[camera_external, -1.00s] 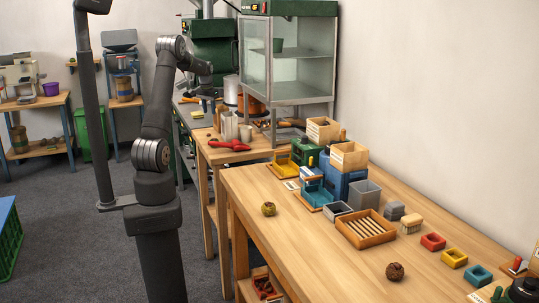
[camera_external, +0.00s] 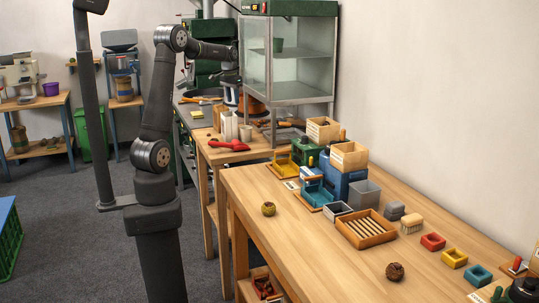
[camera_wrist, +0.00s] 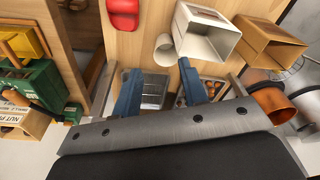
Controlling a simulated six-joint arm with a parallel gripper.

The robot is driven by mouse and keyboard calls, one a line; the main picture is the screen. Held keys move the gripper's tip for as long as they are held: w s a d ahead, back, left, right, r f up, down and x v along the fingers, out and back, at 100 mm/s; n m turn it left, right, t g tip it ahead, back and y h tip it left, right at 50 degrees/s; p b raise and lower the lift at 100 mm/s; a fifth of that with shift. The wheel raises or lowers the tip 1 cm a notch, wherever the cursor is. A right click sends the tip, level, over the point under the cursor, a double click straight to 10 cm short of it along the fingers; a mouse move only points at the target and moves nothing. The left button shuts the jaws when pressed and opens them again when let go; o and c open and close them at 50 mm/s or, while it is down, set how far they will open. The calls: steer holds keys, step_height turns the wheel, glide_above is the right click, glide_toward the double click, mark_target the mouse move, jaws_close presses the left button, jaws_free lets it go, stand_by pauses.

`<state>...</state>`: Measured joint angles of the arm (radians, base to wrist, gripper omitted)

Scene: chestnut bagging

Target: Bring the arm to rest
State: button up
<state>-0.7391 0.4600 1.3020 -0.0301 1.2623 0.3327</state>
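My arm stands raised at left in the external view, its forearm reaching right toward the glass cabinet (camera_external: 288,68). The gripper end is small and partly lost beside the cabinet in that view. In the wrist view my gripper (camera_wrist: 158,82) shows two blue fingers set well apart, with nothing held between them. A grey metal tray (camera_wrist: 153,92) shows beyond and between the fingers. Whether anything touches the fingertips cannot be told, but the tray looks farther off.
The wrist view shows a white open box (camera_wrist: 205,35), a wooden box (camera_wrist: 268,42), a copper-coloured cup (camera_wrist: 272,104) and a green device (camera_wrist: 38,82). In the external view a red object (camera_external: 228,145) lies on the rear table. The front table (camera_external: 300,243) has bare room in its foreground.

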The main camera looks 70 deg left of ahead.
steer(key=w+d+m, duration=0.2)
steer(key=w+d, duration=0.2)
steer(key=d, duration=1.1)
steer(key=w+d+f+m, duration=0.1)
steer(key=w+d, duration=0.3)
steer(key=d, duration=1.1)
steer(key=w+d+m, duration=0.4)
steer(key=d, duration=1.2)
steer(key=shift+w+f+h, duration=0.2)
steer(key=shift+f+h, duration=0.15)
steer(key=shift+h, duration=0.05)
steer(key=shift+a, duration=0.1)
steer(key=s+a+r+n, duration=0.1)
steer(key=a, duration=0.9)
steer(key=s+a+r+n, duration=0.1)
steer(key=a+r, duration=0.1)
steer(key=a, duration=0.8)
steer(key=shift+s+n, duration=0.25)
steer(key=shift+n, duration=0.15)
